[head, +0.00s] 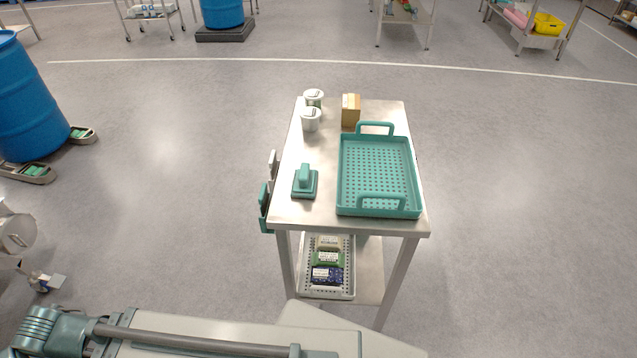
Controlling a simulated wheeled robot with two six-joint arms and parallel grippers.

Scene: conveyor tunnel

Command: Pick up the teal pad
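The teal pad (305,184) is a flat block with an upright grip on top. It lies on the metal top of a cart (289,215), near the left edge, left of a teal tray. Nothing touches it from above. My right gripper is not in view.
The teal perforated tray (378,211) with two raised handles fills the cart top's right side. Two white canisters (311,120) and a tan box (351,110) stand at the back. A lower shelf holds a grey basket (326,294) of packets. Open floor surrounds the cart.

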